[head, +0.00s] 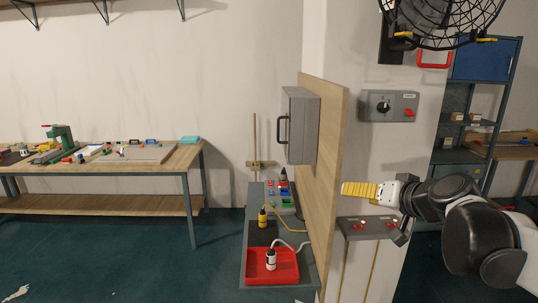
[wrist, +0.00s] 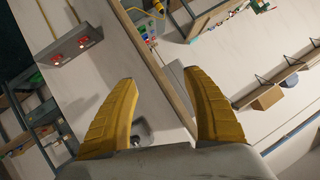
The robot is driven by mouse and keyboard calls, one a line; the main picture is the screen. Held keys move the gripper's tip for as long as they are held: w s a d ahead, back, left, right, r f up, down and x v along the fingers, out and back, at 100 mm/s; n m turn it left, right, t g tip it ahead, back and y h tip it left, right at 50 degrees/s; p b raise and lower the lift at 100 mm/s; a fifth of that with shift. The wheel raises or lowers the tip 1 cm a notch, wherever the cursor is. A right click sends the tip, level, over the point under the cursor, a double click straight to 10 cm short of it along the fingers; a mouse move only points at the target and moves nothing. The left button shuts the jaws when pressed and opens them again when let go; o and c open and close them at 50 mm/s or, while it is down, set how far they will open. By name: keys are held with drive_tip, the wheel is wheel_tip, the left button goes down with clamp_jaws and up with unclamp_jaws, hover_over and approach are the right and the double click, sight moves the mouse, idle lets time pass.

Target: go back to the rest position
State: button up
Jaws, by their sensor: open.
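My gripper (head: 362,190) is at the right of the head view, in front of the wall and near the wooden panel. In the wrist view its two yellow fingers (wrist: 160,108) stand wide apart with nothing between them. The gripper is open and empty. My arm reaches in from the right edge of the head view.
A wooden panel (head: 323,170) carries a grey box (head: 303,125) with a handle. Below is a grey bench with a red tray (head: 285,266) and bottle-like objects. A red-button box (head: 352,230) is just below my gripper.

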drive_tip(key=s+a+f+g+h+b, duration=0.1)
drive_tip(key=s+f+b, duration=0.2)
drive_tip(key=s+f, duration=0.5)
drive_tip(key=s+a+f+g+h+b, duration=0.1)
drive_tip(key=s+f+g+b, duration=0.1)
drive_tip(key=s+f, duration=0.7)
drive_tip(key=s+a+f+n+g+h+b, duration=0.1)
drive_tip(key=s+f+b, duration=0.3)
drive_tip(key=s+f, duration=0.4)
drive_tip(key=shift+s+a+f+g+h, duration=0.3)
drive_tip(key=shift+f+g+h, duration=0.2)
drive_tip(key=shift+f+g, duration=0.15)
